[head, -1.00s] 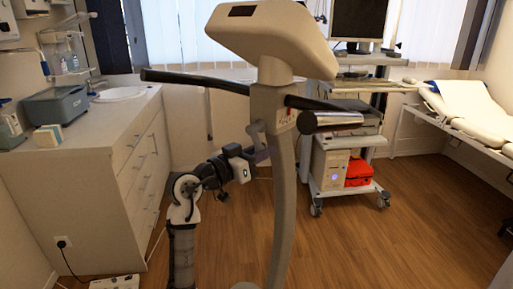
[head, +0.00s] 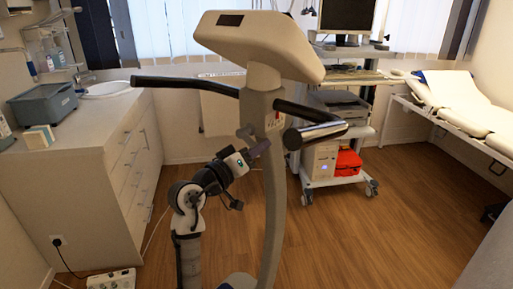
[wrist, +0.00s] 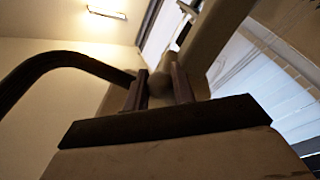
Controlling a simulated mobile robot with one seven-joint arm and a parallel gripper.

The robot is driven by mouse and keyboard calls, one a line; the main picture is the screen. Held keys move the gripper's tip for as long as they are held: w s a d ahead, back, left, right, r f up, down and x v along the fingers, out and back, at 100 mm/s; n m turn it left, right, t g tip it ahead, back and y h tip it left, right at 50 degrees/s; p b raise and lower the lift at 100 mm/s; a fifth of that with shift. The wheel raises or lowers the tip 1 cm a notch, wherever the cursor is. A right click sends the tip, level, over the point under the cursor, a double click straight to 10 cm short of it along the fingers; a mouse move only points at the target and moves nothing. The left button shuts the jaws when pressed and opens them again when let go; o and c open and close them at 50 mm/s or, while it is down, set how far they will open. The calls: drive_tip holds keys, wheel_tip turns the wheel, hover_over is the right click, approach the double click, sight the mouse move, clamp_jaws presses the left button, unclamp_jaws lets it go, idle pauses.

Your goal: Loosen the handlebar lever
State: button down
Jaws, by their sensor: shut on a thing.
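The exercise machine's post (head: 270,190) stands upright in the middle of the head view, with black handlebars (head: 185,83) and a pale console (head: 262,44) on top. The handlebar lever (head: 246,133) is a small grey piece on the post's left side below the bars. My gripper (head: 262,147) is at the lever, angled up and to the right. In the wrist view my gripper's two fingers (wrist: 161,88) stand either side of a rounded grey end of the lever (wrist: 162,84), shut on it. The exact contact is dark and partly hidden.
The handlebar's near grip (head: 315,134) juts out right of the post above my gripper. A drawer cabinet (head: 110,150) stands left, an equipment cart (head: 340,165) behind right, and an examination bed (head: 465,115) far right. Wood floor is open around the post.

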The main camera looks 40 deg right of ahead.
idle(0.3)
drive_tip(key=c, duration=1.2)
unclamp_jaws()
drive_tip(key=shift+a, duration=0.1)
drive_tip(key=b+v, duration=0.4)
drive_tip(key=v, duration=0.9)
drive_tip(key=shift+a, duration=0.35)
